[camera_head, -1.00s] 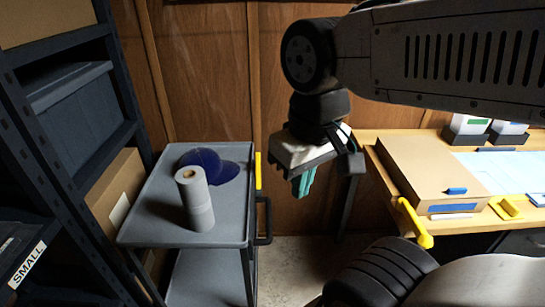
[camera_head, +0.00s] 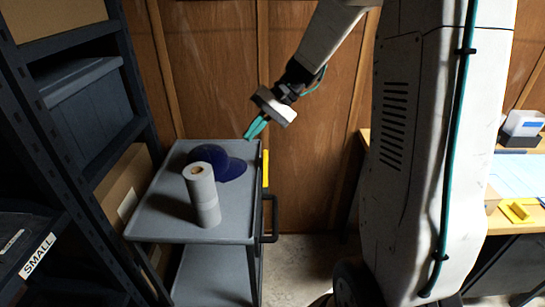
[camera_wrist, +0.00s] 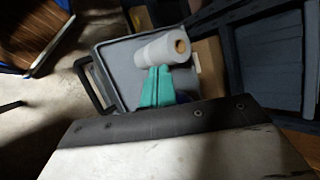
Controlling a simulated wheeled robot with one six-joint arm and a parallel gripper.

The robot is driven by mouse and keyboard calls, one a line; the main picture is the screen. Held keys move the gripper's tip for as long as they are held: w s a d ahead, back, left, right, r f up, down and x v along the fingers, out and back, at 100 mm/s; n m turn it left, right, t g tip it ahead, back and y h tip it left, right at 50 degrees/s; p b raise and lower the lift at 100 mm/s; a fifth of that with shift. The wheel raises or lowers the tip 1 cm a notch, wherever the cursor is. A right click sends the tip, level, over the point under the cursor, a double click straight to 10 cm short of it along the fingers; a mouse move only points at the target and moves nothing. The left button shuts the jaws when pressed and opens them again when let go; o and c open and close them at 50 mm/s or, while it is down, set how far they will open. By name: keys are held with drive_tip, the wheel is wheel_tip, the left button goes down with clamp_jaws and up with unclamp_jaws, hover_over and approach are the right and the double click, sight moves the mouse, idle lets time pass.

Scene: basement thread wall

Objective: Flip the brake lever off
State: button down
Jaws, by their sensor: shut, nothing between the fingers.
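A grey cart (camera_head: 150,222) stands at the left of the head view. A yellow strip (camera_head: 265,168), possibly the brake lever, stands at its right edge near the black handle (camera_head: 272,215). I cannot tell its setting. My gripper (camera_head: 254,129), with teal fingers, is shut and empty. In the head view it appears above the cart's back right corner, apart from the strip. The wrist view shows the fingers (camera_wrist: 157,88) in front of the cart's tray (camera_wrist: 120,62) and the black handle (camera_wrist: 88,84); no yellow strip shows there.
A grey roll (camera_head: 202,195) stands on the cart, with a dark blue cap (camera_head: 222,163) behind it. A dark shelf rack (camera_head: 100,172) is close on the left. A workbench (camera_head: 505,222) is at the right, partly hidden by my arm. A wooden wall is behind.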

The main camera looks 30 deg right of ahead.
drive_tip(key=w+d+f+m+t+y, duration=0.2)
drive_tip(key=w+d+f+m, duration=0.1)
drive_tip(key=w+d+f, duration=0.3)
drive_tip(key=m+t, duration=0.2)
drive_tip(key=t, duration=0.1)
hover_over(265, 172)
drive_tip(key=s+d, duration=0.1)
drive_tip(key=s, duration=0.2)
wheel_tip(265, 172, down, 6)
drive_tip(key=w+d+f+m+t+h, duration=0.1)
drive_tip(key=d+f+m+t, duration=0.4)
drive_tip(key=d+f, duration=0.8)
drive_tip(key=shift+w+d+f+m+t, duration=0.25)
drive_tip(key=shift+w+f+m+t, duration=0.2)
drive_tip(key=shift+f, duration=0.25)
drive_tip(key=w+a, duration=0.4)
drive_tip(key=a, duration=0.4)
drive_tip(key=shift+w+r, duration=0.25)
drive_tip(key=shift+w, duration=0.15)
drive_tip(key=shift+s+r, duration=0.1)
